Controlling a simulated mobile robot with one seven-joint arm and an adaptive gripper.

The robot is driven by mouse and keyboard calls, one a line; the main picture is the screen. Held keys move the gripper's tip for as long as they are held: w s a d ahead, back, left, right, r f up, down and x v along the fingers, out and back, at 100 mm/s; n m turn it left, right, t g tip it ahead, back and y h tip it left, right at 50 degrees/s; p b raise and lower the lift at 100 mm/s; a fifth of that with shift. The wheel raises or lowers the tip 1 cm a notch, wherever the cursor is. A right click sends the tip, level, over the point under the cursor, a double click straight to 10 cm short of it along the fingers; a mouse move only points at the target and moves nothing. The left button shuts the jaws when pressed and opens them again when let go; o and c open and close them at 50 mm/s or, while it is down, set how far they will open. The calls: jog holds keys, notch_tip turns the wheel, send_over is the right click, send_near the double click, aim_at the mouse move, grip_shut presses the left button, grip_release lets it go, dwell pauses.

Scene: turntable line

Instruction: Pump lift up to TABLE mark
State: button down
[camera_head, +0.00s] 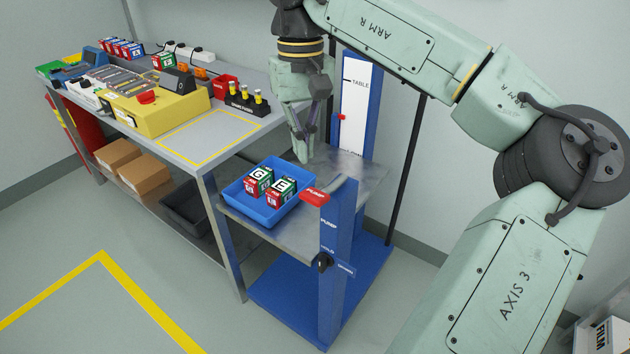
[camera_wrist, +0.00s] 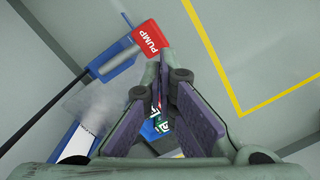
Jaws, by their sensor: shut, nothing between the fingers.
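The blue lift stands right of the workbench, its steel platform (camera_head: 355,172) below the bench top. A white scale (camera_head: 355,95) on its rear column bears a TABLE mark near the top. A red pointer (camera_head: 340,117) sits below that mark. The red PUMP pedal (camera_head: 314,197) tops the front post and also shows in the wrist view (camera_wrist: 150,36).
The workbench (camera_head: 180,155) at left holds a yellow machine (camera_head: 155,108), a small rack (camera_head: 243,103) and a yellow-outlined area. A black knob (camera_head: 323,262) with HOLD lettering is lower on the front post. Open floor lies in front, with yellow lines (camera_head: 100,254).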

aim_at(313, 191)
jog(key=shift+w+d+r, duration=0.1)
jog(key=shift+d+r, duration=0.05)
jog(key=shift+d, duration=0.45)
jog(key=f+b, duration=0.4)
jog(key=b, duration=0.1)
jog(key=f+b, duration=0.3)
jog(key=shift+s, duration=0.3)
jog(key=shift+d, duration=0.1)
jog(key=shift+f+b, duration=0.8)
jog(key=shift+f, duration=1.45)
